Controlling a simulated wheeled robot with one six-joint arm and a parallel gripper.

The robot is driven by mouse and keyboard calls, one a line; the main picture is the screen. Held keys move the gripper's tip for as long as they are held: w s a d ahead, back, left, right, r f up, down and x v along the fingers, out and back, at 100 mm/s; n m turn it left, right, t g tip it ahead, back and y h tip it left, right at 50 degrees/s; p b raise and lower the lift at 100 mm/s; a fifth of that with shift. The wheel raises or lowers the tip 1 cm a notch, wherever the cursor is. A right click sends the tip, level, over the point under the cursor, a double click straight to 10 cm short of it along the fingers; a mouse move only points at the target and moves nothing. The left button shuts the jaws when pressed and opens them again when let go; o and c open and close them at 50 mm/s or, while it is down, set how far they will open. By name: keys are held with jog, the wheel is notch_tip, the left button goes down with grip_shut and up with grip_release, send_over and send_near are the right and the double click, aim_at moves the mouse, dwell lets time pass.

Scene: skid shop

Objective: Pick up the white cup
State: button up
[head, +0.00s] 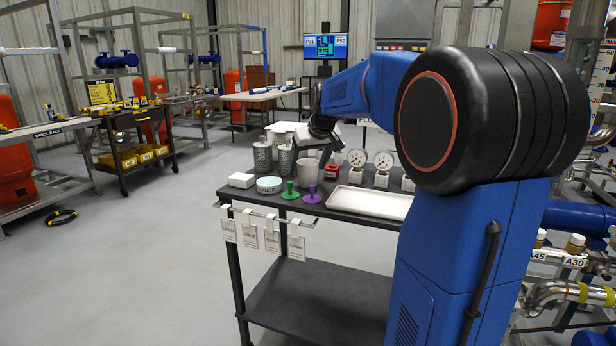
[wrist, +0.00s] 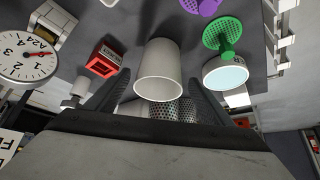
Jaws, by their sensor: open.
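The white cup (head: 308,169) stands on the dark top of the cart (head: 345,207), partly hidden by my gripper in the head view. It also shows in the middle of the wrist view (wrist: 160,72), with its rim toward the camera. My gripper (wrist: 159,79) is open and empty, with one dark finger on each side of the cup in that picture. I cannot tell whether the cup is fully between the fingers. In the head view my gripper (head: 324,150) is just above and beside the cup.
Perforated metal cups (head: 263,157) stand left of the cup. In front are a white bowl (head: 269,184), a green strainer (head: 290,191) and a purple one (head: 311,195). A red block (head: 332,172), gauges (head: 383,164) and a white tray (head: 370,203) are to the right.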

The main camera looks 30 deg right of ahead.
aim_at(305, 171)
jog(key=x, duration=0.4)
jog(key=shift+w+d+f, duration=0.1)
jog(key=shift+f, duration=0.15)
jog(key=shift+c, duration=0.4)
jog(key=c, duration=1)
jog(key=shift+r, duration=0.15)
